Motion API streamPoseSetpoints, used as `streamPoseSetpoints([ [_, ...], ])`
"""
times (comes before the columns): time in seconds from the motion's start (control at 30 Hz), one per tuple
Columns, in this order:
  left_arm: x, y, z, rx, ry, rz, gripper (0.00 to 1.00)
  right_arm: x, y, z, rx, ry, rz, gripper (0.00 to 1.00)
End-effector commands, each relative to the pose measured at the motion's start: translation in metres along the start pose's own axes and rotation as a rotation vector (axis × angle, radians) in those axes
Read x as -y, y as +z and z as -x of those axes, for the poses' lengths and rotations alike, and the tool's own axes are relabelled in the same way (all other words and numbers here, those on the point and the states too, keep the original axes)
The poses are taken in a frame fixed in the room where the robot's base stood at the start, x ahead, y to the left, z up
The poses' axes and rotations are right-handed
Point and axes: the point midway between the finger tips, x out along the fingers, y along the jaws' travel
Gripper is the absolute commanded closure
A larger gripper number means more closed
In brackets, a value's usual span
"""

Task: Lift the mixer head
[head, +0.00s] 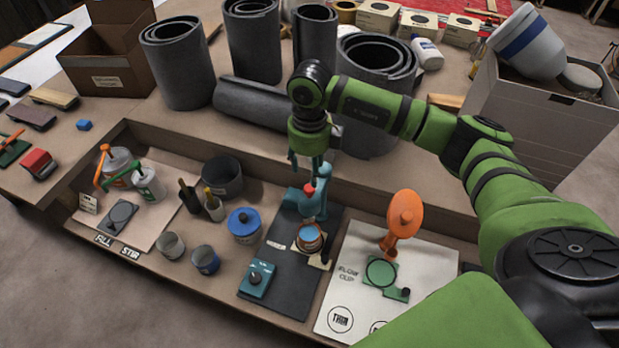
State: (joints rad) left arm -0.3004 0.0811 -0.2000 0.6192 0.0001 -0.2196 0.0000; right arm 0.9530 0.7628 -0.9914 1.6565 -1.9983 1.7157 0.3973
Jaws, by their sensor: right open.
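The mixer head (313,203) is a teal part with a red knob (309,189) on top. It sits at the back of a dark mat (291,292) in the tray on the bench. A round cup (309,238) with a copper-coloured rim stands just in front of it. My right gripper (306,172) points down from above, open, with its fingers close over the red knob. I cannot tell whether they touch the mixer. My left gripper is not in view.
Grey rolls (178,68) stand behind the tray. A teal control box (258,279) and a blue-lidded tin (244,225) are left of the cup. An orange-topped stand (404,218) is on a white sheet (433,265) at right. A white bin (535,120) stands behind my right arm.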

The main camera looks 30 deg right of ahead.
Motion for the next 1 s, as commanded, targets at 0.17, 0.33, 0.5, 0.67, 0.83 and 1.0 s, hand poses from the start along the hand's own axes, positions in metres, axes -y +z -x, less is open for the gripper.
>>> streamPoseSetpoints([
  [0.17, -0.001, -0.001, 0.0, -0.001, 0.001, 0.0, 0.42, 0.0, 0.001, 0.036, 0.005, -0.002, 0.0, 0.48],
  [0.33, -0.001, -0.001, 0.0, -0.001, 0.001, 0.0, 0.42, 0.0, 0.0, 0.054, 0.003, -0.001, -0.001, 0.48],
  [0.5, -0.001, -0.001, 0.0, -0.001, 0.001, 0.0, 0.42, 0.0, -0.001, 0.059, 0.001, 0.0, -0.001, 0.48],
  [0.67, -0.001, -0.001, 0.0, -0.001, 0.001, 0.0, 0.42, 0.0, -0.001, 0.059, 0.001, 0.0, -0.001, 0.48],
  [0.83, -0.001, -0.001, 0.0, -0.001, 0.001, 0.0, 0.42, 0.0, -0.001, 0.059, 0.001, 0.0, -0.001, 0.48],
  [1.0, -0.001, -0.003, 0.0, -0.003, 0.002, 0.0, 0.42, 0.0, -0.001, 0.059, 0.001, 0.0, -0.001, 0.48],
])
